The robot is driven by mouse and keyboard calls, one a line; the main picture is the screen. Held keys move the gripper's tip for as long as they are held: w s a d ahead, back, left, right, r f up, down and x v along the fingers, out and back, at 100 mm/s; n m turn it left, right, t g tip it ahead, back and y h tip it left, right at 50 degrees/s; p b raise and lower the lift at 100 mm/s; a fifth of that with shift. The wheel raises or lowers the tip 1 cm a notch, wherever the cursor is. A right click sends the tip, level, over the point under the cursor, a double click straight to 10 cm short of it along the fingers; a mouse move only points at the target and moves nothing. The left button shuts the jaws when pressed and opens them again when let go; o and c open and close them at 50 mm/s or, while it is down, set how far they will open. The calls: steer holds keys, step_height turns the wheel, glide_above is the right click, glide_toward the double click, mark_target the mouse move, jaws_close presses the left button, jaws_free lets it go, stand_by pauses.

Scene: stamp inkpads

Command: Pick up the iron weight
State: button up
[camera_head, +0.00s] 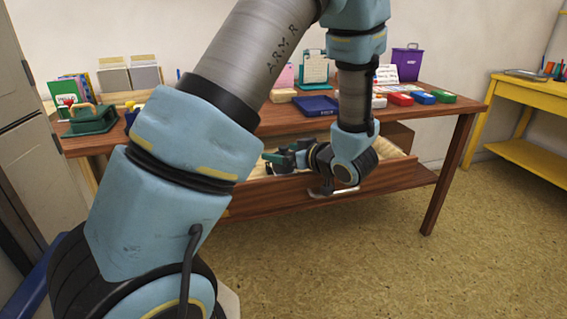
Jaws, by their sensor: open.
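I cannot pick out the iron weight for certain. A dark green block with a tan handle (92,121) stands at the left end of the wooden table; I cannot tell whether it is the weight. My gripper (278,160) is at the open drawer (385,180) under the tabletop, pointing left, low over the drawer's inside. It is open, and its fingers are small and dark here. A dark green shape shows at the fingertips; I cannot tell whether it is a finger or a thing in the drawer. My arm hides the drawer's left part.
On the table (440,108) are a dark blue tray (315,106), red (400,99), blue (423,98) and green (444,96) inkpads, and a purple bin (407,63). A yellow table (525,92) stands at the right. The floor in front is clear.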

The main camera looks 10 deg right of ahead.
jaws_close()
stand_by(0.8)
steer(key=shift+r, duration=0.1)
